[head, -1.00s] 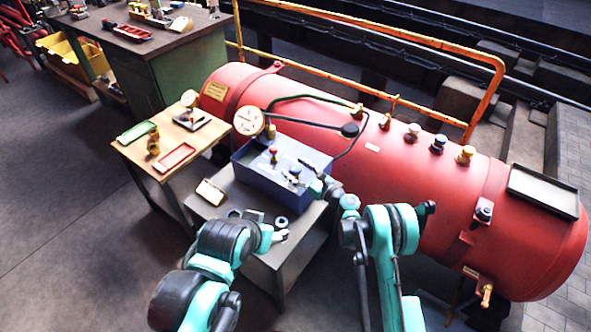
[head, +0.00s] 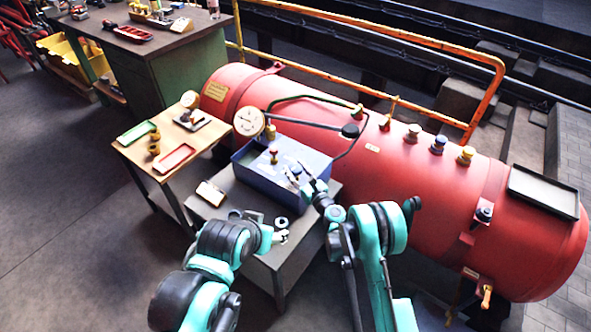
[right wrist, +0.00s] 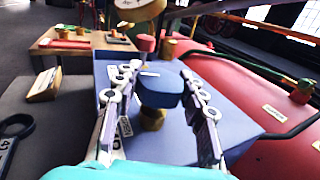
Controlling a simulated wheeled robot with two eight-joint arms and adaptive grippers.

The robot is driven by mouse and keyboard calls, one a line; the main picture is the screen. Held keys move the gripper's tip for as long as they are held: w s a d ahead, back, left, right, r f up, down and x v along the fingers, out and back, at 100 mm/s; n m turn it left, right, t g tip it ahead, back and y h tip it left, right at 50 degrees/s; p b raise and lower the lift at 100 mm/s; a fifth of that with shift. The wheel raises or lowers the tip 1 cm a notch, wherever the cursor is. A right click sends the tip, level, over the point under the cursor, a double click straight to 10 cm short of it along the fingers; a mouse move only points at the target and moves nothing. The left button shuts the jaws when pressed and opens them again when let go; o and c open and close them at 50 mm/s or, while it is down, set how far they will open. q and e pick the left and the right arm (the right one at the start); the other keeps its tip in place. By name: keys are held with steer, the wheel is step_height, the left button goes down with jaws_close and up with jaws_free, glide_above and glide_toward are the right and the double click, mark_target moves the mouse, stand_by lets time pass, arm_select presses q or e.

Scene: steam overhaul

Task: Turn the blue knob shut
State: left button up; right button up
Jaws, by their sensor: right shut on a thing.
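The blue knob (right wrist: 158,92) sits on a brass stem above a blue box in the right wrist view. My right gripper (right wrist: 160,98) has one finger on each side of it and is shut on it. In the head view my right gripper (head: 304,182) reaches the near right part of the box (head: 315,160) and largely hides the knob. My left gripper (head: 281,237) is low over the near edge of the grey stand, away from the knob; its fingers are too small to read.
The red boiler (head: 400,175) lies behind, with several valves, including another blue one (head: 438,144). A wooden table (head: 145,150) with trays stands left.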

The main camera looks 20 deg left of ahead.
mark_target(296, 167)
steer(key=m+t+h, duration=0.3)
steer(key=m+h, duration=0.1)
steer(key=h, duration=0.1)
steer(key=shift+s+a+t+h, duration=0.1)
steer(key=shift+a+t+h, duration=0.1)
steer(key=shift+t+h, duration=0.15)
steer(key=shift+d+m+t+h, duration=0.15)
steer(key=shift+m+t+h, duration=0.6)
steer(key=shift+m+h, duration=1.1)
steer(key=shift+h, duration=0.5)
steer(key=o, duration=1.2)
step_height(296, 167, up, 10)
